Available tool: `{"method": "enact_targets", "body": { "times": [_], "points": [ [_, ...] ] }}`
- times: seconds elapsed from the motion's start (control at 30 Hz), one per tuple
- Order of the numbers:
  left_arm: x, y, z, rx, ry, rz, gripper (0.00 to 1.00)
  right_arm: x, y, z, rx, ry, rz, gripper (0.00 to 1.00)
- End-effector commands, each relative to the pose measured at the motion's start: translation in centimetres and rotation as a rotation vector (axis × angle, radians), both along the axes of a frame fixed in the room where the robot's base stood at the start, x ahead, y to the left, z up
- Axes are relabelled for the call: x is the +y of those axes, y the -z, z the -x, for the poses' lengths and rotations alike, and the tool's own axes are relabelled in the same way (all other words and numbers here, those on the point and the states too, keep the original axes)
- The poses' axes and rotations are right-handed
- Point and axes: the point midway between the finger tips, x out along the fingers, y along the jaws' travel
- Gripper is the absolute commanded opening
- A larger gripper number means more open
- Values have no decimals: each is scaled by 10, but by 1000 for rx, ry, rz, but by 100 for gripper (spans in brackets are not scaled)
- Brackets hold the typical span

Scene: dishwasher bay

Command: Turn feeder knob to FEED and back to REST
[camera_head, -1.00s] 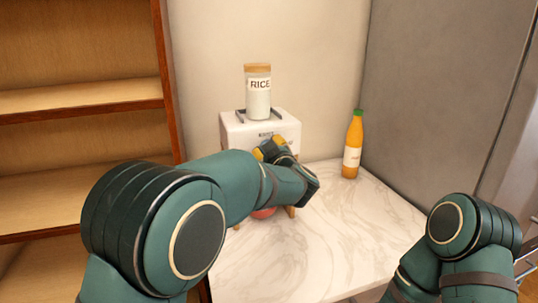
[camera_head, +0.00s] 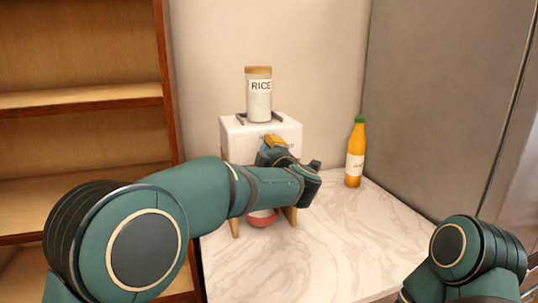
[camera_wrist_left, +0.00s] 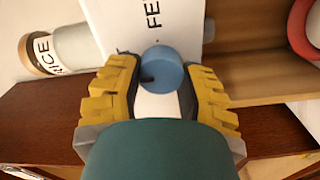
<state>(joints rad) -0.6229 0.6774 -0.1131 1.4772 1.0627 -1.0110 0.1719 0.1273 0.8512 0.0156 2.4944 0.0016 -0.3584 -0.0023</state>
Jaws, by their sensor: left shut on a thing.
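The white feeder (camera_head: 290,131) stands on the marble counter against the wall, with a RICE jar (camera_head: 259,98) on top. My left gripper (camera_head: 273,147) is at its front face and hides most of the knob in the head view. In the left wrist view the round blue knob (camera_wrist_left: 162,68) sits between the yellow fingers of my left gripper (camera_wrist_left: 163,80), which is shut on it. A dark mark shows on the knob's jar-facing side. Part of a label, "FE", shows on the panel beside it. My right gripper is out of view; only its arm shows.
A red bowl (camera_head: 262,218) sits under the feeder between its wooden legs, partly behind my left arm. An orange bottle (camera_head: 355,155) stands to the feeder's right. A wooden shelf (camera_head: 85,100) is at the left. The counter's front right (camera_head: 345,240) is clear.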

Motion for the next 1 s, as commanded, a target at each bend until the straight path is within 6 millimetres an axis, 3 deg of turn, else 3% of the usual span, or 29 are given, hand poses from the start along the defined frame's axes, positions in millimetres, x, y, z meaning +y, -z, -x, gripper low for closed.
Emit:
{"method": "enact_targets", "body": {
  "times": [0.63,0.67,0.7,0.73,1.0],
  "points": [
    [1,-2,0,-18,-1,45,4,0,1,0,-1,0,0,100],
    [1,-2,0,-18,-1,45,52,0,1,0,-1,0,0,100],
    [1,-2,0,-18,-1,45,66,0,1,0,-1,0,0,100],
    [1,-2,0,-18,0,44,72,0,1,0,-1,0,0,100],
    [0,-1,0,-15,0,43,72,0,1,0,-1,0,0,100]
  ]
}}
